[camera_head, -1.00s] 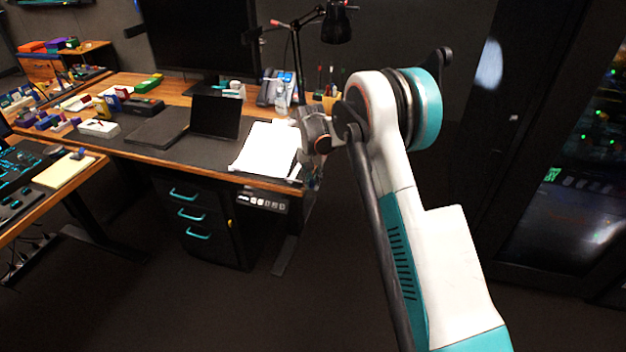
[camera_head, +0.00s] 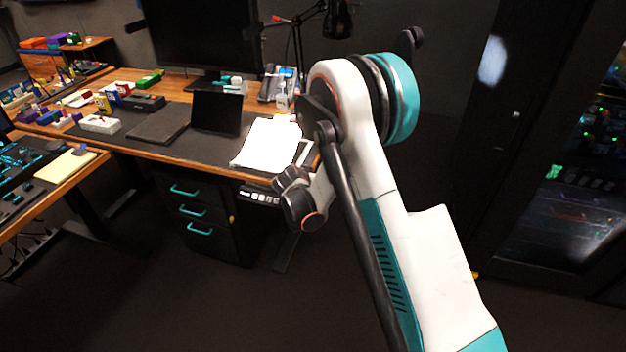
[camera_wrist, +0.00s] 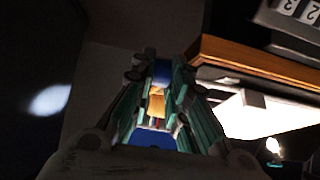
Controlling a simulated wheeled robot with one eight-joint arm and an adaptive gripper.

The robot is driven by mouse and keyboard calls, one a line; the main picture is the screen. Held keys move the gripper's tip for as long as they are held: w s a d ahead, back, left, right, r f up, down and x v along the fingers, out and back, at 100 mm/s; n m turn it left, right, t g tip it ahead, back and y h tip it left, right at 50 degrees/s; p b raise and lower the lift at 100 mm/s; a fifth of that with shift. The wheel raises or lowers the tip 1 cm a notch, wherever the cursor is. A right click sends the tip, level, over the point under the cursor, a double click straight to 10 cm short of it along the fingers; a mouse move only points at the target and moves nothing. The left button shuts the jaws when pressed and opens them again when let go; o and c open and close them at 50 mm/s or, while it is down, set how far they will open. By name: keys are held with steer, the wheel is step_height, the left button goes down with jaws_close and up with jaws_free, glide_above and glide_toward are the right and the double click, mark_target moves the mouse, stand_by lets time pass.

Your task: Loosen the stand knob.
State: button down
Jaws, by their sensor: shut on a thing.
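In the wrist view my gripper (camera_wrist: 161,72) has its teal fingers closed around a blue and yellow-orange thing (camera_wrist: 157,102). Blue shows at both its far and near ends, with yellow between. The picture is dark, and I cannot tell whether this is the stand knob. I cannot make out a stand knob elsewhere. In the head view my wrist is in front of the desk's right front corner, and the fingers are hidden behind my arm.
The desk (camera_head: 160,152) has a wooden edge, also in the wrist view (camera_wrist: 255,65). White paper (camera_head: 268,145), a laptop (camera_head: 215,113) and a lamp (camera_head: 338,18) are on it. A drawer cabinet (camera_head: 207,222) stands under it. A glass-fronted rack is at right. Floor in front is clear.

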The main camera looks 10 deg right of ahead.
steer(key=shift+f+t+h, duration=0.1)
steer(key=shift+t+h, duration=0.2)
steer(key=shift+t, duration=0.2)
steer(key=shift+s, duration=0.1)
steer(key=c, duration=1.6)
jaws_free()
steer(key=shift+o, duration=0.2)
